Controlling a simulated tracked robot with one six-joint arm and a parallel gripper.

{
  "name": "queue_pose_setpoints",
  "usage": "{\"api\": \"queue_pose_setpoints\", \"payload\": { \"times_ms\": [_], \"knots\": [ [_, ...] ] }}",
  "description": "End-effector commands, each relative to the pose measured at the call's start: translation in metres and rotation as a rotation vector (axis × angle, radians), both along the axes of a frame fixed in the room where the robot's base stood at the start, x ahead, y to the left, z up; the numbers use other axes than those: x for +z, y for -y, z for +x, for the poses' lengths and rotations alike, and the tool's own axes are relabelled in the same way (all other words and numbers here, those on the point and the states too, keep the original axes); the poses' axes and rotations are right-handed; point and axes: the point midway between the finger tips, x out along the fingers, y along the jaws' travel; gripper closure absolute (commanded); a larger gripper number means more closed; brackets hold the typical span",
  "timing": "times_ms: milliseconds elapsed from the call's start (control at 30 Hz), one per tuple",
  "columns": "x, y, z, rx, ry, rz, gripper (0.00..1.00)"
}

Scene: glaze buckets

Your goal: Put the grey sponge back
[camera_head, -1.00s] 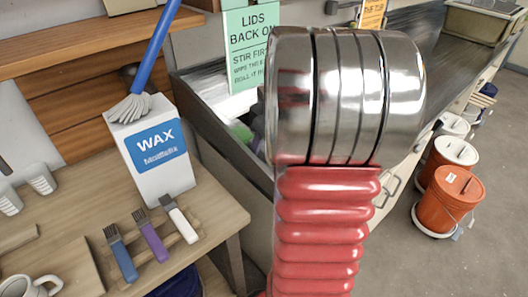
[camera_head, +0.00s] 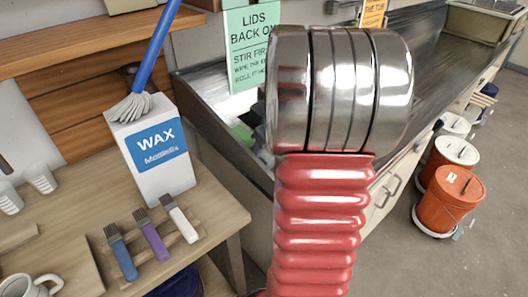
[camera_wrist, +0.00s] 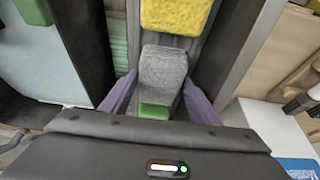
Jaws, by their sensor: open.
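In the wrist view, the grey sponge (camera_wrist: 164,68) lies between the two purple fingers of my gripper (camera_wrist: 160,82). The fingers are open, one on each side; I cannot tell whether they touch it. A green patch (camera_wrist: 154,111) shows at the sponge's near end; I cannot tell whether it is part of the sponge. A yellow sponge (camera_wrist: 175,14) is just beyond, along the same grey strip. In the head view, my own arm hides my gripper and the grey sponge.
A green sign (camera_head: 250,45) stands at the metal sink (camera_head: 205,90). Orange buckets (camera_head: 449,200) stand on the floor at right.

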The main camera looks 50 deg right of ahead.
Motion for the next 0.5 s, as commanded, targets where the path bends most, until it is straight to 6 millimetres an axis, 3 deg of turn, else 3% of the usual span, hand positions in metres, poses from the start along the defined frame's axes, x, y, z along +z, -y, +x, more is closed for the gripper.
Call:
{"api": "queue_pose_setpoints", "payload": {
  "times_ms": [267, 500],
  "knots": [
    [0.015, 0.0, -0.005, -0.001, 0.002, -0.002, 0.45],
    [0.05, -0.001, -0.019, -0.002, 0.003, -0.004, 0.45]
  ]
}}
